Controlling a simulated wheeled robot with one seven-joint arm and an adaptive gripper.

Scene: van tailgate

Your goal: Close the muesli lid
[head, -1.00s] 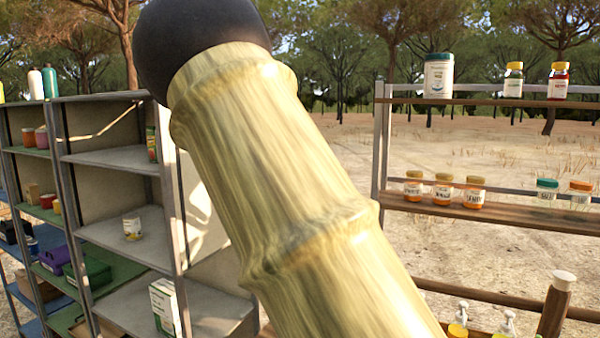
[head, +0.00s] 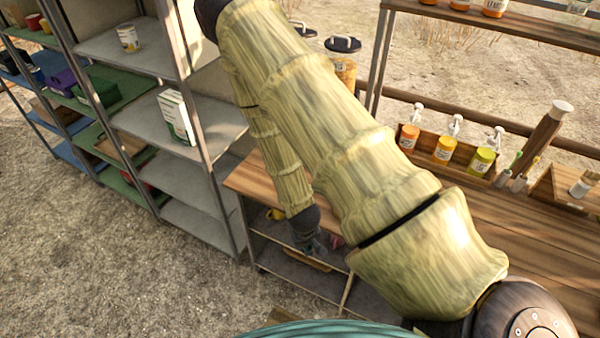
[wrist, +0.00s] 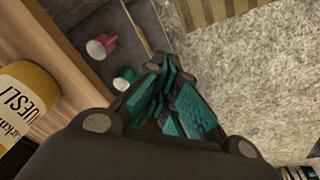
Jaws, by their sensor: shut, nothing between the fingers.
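In the head view two jars with dark lids stand behind my arm; the nearer jar (head: 345,70) has a black handled lid (head: 342,44). I cannot tell which one is the muesli, or whether its lid is closed. My gripper (head: 308,246) points down beside the wooden table's left end. In the wrist view its teal fingers (wrist: 167,97) are together and empty, apart from the muesli jar.
The wooden table (head: 480,215) carries pump bottles (head: 445,148) in a rack at its back. A lower shelf (wrist: 100,60) holds a red mug (wrist: 101,47) and a green-and-white cup (wrist: 124,79). Grey shelving (head: 185,110) stands at left. Gravel (head: 90,260) is open in front.

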